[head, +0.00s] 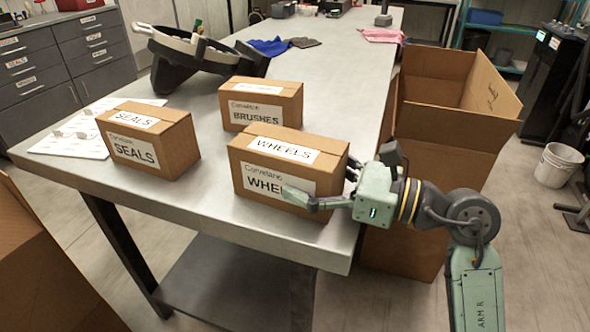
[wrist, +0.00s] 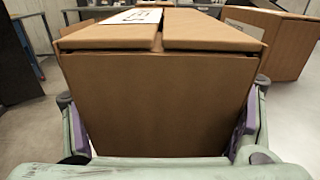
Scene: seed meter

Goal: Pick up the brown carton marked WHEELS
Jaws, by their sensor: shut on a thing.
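The brown WHEELS carton (head: 272,153) sits at the near right corner of the metal table (head: 210,215), its label facing the front. My gripper (head: 325,190) reaches in from the right, with one finger along the carton's labelled front face. The far finger is mostly hidden behind the carton in the head view. In the wrist view the carton (wrist: 155,105) fills the space between the two fingers, and their purple pads press on its sides. The gripper is shut on it. I cannot tell any gap between the carton and the table.
The SEALS carton (head: 150,142) stands to the left and the BRUSHES carton (head: 262,104) behind. A seed meter part (head: 190,52) lies farther back. A large open cardboard box (head: 425,120) stands on the floor right of the table. The table's front middle is clear.

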